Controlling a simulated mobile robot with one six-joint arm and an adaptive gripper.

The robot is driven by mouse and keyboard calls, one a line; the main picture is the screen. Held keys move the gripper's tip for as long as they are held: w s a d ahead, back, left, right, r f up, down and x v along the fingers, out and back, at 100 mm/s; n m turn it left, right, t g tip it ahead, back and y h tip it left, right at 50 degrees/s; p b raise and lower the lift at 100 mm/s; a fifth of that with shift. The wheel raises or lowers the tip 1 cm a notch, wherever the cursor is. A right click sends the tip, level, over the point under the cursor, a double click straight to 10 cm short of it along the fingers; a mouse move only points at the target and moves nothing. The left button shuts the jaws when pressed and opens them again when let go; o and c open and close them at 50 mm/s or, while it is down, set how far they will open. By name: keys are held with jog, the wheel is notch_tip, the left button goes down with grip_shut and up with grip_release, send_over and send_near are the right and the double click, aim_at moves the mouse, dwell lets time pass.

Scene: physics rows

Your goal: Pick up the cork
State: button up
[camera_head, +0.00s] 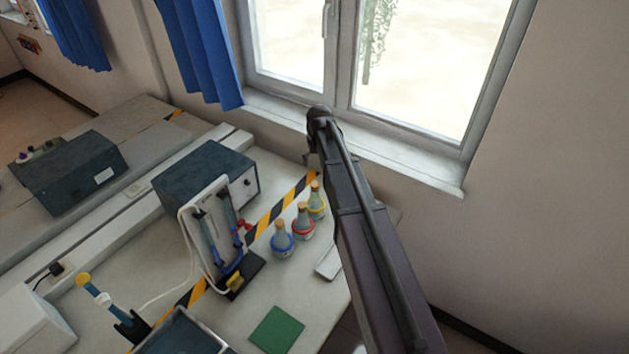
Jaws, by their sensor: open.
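Three small flasks stand in a row on the bench: blue (282,241), red (303,222) and yellow (317,202). Each has a tan top that looks like a cork, such as the one on the blue flask (279,225). I cannot make out a separate loose cork or tell which top is meant. My arm reaches from the lower right up toward the window. My arm hides the bench's right part.
A dark box instrument (210,175) and a white stand with blue parts (213,235) are left of the flasks. A green square (276,331) lies near the front edge. Striped tape (268,222) crosses the bench. A window (415,70) and wall are behind.

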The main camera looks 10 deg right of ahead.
jog(key=shift+w+r, duration=0.15)
jog(key=shift+w, duration=0.15)
jog(key=b, duration=0.9)
send_over(315, 184)
jog(key=s, duration=0.1)
notch_tip(315, 184, down, 9)
jog(key=shift+a+r, duration=0.1)
jog(key=shift+r, duration=0.1)
jog(key=shift+w+f+b, duration=0.25)
jog(key=shift+f+b, duration=0.95)
jog(key=shift+f, duration=0.1)
jog(key=shift+w+f+b, duration=0.25)
jog(key=shift+f+b, duration=0.9)
jog(key=shift+f, duration=0.1)
jog(key=shift+c, duration=0.2)
jog(key=c, duration=0.8)
jog(key=shift+c, duration=0.2)
